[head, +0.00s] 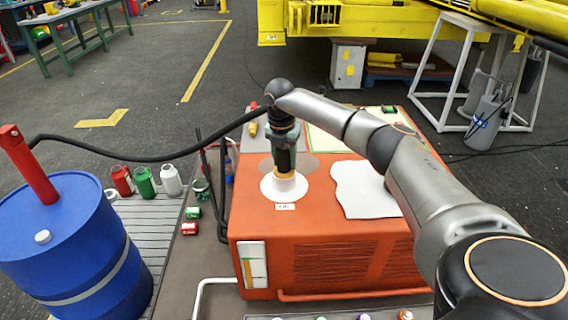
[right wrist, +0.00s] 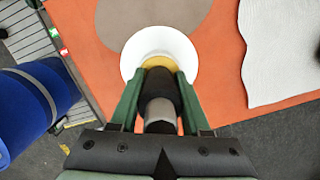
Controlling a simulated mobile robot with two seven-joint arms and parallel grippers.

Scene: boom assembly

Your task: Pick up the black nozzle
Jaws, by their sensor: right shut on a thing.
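The black nozzle (right wrist: 160,90) shows in the right wrist view as a dark cylinder with a grey part, between the green fingers of my right gripper (right wrist: 158,83). The gripper is shut on it. Its far end meets a tan ring inside a white round holder (right wrist: 133,57). In the head view my right gripper (head: 285,160) points down over the same white holder (head: 271,193) on the orange machine's top. A black hose (head: 150,157) runs from the wrist area left to the blue barrel. The nozzle is mostly hidden in the head view. My left gripper is not in view.
The orange machine (head: 320,236) carries a white cloth (head: 362,188) right of the holder. A blue barrel (head: 68,242) with a red pipe (head: 27,165) stands at left. Red, green and white cans (head: 145,181) stand between them. Upright black bars (head: 222,190) rise beside the machine.

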